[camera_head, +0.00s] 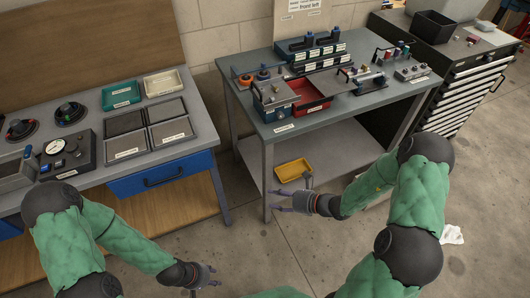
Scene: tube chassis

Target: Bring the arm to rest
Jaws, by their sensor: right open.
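My left arm, in a green quilted sleeve, comes in from the lower left. Its gripper (214,276) is low over the floor in front of the left workbench, its fingers apart and nothing seen between them. My right arm, in the same green sleeve, comes in from the lower right and reaches left. Its gripper (271,200) is open and empty, in front of the middle table's lower shelf. Neither gripper appears to touch anything.
The left workbench (206,139) holds trays, a gauge box and dials, with a blue drawer (160,174) below. The middle table (252,106) carries a red bin (312,96) and several devices. A yellow tray (293,169) sits on its lower shelf. A drawer cabinet (470,92) stands at right.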

